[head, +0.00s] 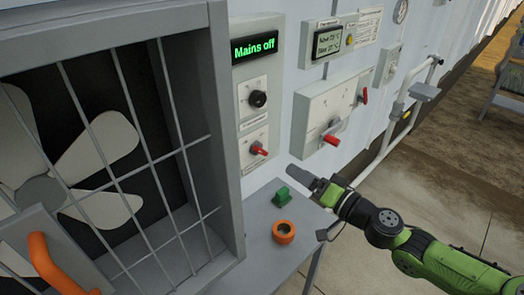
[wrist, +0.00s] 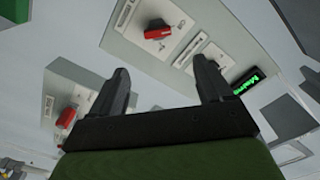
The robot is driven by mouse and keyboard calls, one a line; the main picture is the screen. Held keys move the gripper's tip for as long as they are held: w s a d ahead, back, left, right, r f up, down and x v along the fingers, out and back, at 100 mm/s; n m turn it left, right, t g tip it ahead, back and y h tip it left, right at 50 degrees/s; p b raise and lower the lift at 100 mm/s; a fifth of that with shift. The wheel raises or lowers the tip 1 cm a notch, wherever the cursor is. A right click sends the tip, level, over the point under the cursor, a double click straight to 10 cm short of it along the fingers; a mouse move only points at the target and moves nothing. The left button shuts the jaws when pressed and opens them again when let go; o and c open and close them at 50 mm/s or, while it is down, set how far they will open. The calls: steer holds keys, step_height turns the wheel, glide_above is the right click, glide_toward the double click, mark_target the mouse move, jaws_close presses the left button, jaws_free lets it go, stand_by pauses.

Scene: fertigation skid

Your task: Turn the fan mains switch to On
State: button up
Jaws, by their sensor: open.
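A red-handled rotary switch (head: 258,149) sits low on the grey panel beside the fan, under a black knob (head: 257,99) and a display (head: 255,48) reading "Mains off". I take it for the fan mains switch; its label is too small to read. The same red handle (wrist: 158,32) shows in the wrist view, beyond my fingertips. My gripper (head: 300,175) is open and empty, below and right of the switch, apart from it. In the wrist view the two fingers of my gripper (wrist: 162,72) are spread wide, with bare panel and wall between them.
A larger grey box with a red lever (head: 331,138) is right of the panel. The caged fan (head: 122,148) with its orange handle (head: 52,263) fills the left. A grey shelf (head: 262,262) below carries a green block (head: 282,196) and an orange ring (head: 284,232). A pipe (head: 385,140) runs at right.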

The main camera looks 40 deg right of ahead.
mark_target(264, 151)
steer(key=w, duration=1.2)
steer(key=shift+w+a+f+b, duration=0.1)
steer(key=shift+w+f+b, duration=0.05)
steer(key=shift+w+b, duration=0.2)
steer(key=c, duration=1)
steer(key=shift+c, duration=0.2)
